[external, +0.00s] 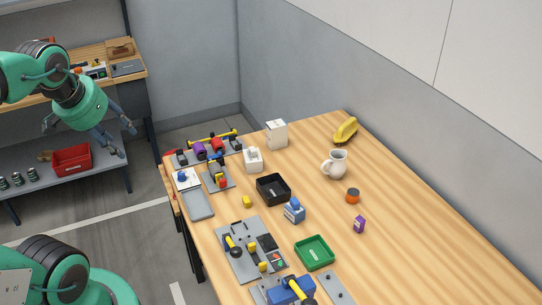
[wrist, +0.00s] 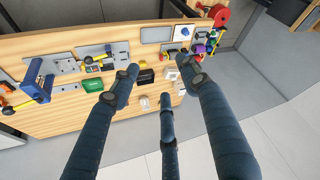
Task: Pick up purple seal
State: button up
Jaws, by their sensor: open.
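Two purple things show in the external view, and I cannot tell for sure which is the seal. A purple rounded piece (external: 200,151) sits on a grey plate at the table's far left end, beside a red piece; it also shows small in the wrist view (wrist: 200,48). A small purple box (external: 359,224) with a pale mark stands alone on the right part of the table. My gripper (external: 121,141) is open and empty, in the air left of the table and apart from both. Its spread fingers (wrist: 160,82) show in the wrist view.
The wooden table (external: 430,240) holds a black tray (external: 273,189), a green tray (external: 315,252), a white jug (external: 335,164), bananas (external: 345,130) and several fixtures. Walls stand behind it. A shelf with a red bin (external: 72,160) is at left. The table's right side is mostly clear.

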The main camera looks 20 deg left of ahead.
jog(key=w+d+r+m+g+h+p, duration=0.1)
jog(key=w+d+m, duration=0.1)
jog(key=w+d, duration=0.75)
jog(key=w+d+r+m+g+p, duration=0.1)
jog(key=w+d+g+p, duration=0.1)
jog(key=w+d, duration=0.75)
jog(key=m+g+y+p, duration=0.1)
jog(key=m+g+p, duration=0.2)
jog(key=m+p, duration=0.1)
send_over(361, 219)
notch_tip(361, 219, down, 28)
jog(key=shift+w+d, duration=0.1)
jog(key=shift+f, duration=0.2)
jog(key=shift+f+b, duration=0.35)
jog(key=shift+f, duration=3.8)
jog(key=shift+f, duration=0.1)
